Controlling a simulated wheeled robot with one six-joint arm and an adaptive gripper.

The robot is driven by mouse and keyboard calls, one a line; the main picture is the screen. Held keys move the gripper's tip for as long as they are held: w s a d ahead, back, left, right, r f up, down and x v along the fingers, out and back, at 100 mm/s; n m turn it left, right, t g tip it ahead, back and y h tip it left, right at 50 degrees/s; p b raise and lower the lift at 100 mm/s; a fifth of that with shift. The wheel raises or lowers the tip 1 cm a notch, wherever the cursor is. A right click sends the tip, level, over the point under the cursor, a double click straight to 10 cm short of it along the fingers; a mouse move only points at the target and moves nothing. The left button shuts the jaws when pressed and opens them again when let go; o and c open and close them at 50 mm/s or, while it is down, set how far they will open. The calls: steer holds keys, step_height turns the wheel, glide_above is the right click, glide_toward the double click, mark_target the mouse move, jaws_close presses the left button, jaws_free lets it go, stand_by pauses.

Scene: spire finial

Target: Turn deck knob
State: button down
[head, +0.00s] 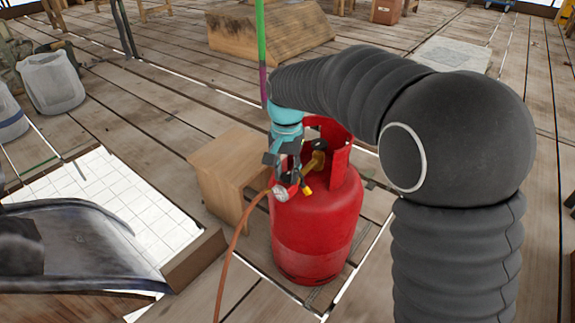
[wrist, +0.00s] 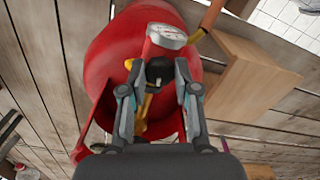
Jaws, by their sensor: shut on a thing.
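A red gas cylinder (head: 315,225) stands upright on the deck with a collar around its top. At its top sit a brass valve (head: 317,160) and a regulator with a round gauge (head: 280,193). My gripper (head: 285,165) reaches down from above beside the collar. In the wrist view the fingers of my gripper (wrist: 158,78) are on both sides of a small black knob (wrist: 159,70), just below the white-faced gauge (wrist: 168,36), and are shut on it. The fingers partly hide the knob, so how far it is turned cannot be told.
An orange hose (head: 238,240) runs from the gauge down to the left. A wooden stool-like block (head: 225,170) stands close behind left. A white tiled panel (head: 105,205) and a dark curved object (head: 80,245) lie left. Planks right of the cylinder are mostly clear.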

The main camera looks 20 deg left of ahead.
steer(key=m+p, duration=0.2)
steer(key=m, duration=0.2)
steer(key=shift+r+m, duration=0.1)
steer(key=shift+m, duration=0.2)
steer(key=m+p, duration=0.2)
steer(key=m, duration=0.2)
steer(key=shift+m, duration=0.3)
steer(key=m+p, duration=0.2)
steer(key=m, duration=0.3)
steer(key=shift+m+p, duration=0.45)
steer(key=shift+m, duration=1.65)
steer(key=shift+f, duration=0.2)
steer(key=c, duration=0.8)
jaws_free()
steer(key=shift+c, duration=0.2)
